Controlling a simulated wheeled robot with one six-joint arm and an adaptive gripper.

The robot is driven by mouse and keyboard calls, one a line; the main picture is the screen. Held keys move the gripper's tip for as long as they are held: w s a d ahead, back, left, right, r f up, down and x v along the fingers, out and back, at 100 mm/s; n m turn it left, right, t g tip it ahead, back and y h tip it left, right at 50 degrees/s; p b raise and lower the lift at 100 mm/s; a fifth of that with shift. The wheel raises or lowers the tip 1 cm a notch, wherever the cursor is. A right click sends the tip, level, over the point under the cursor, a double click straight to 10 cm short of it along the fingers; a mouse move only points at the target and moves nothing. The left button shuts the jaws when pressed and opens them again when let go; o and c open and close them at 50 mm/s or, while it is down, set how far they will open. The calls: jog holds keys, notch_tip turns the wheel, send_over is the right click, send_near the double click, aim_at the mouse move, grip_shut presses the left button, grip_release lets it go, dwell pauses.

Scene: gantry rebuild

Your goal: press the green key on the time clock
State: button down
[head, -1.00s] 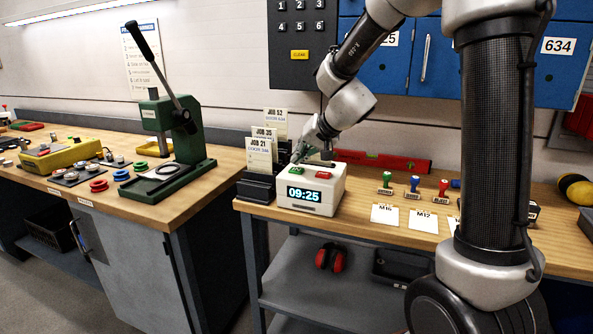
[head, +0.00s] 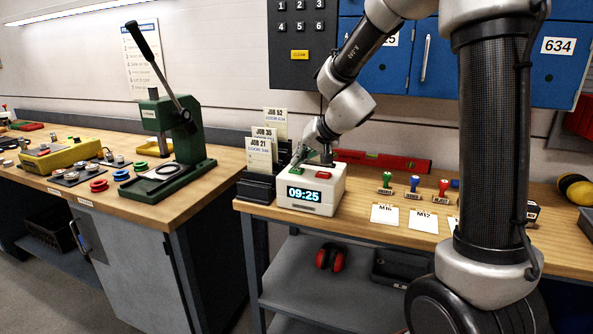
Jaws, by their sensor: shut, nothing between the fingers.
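The time clock (head: 332,196) is a white box near the left end of the right bench, with a lit display reading 09:25. The green key (head: 296,171) is on the left of its sloped top. The red key (head: 323,175) is to the right of it. My gripper (head: 297,161) is shut and empty, pointing down at the green key from just behind and above. The fingertips are very close to the key; I cannot tell whether they touch it. They partly cover the top of the clock.
A black rack with job cards (head: 259,160) stands close to the clock's left. A red level (head: 382,160) lies behind. Hand stamps (head: 414,185) and white cards (head: 384,214) are to the right. A green press (head: 180,150) stands on the left bench.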

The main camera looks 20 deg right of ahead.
aim_at(299, 168)
jog(key=shift+f, duration=0.45)
dwell(0.5)
jog(key=shift+r, duration=0.85)
jog(key=shift+r, duration=2.55)
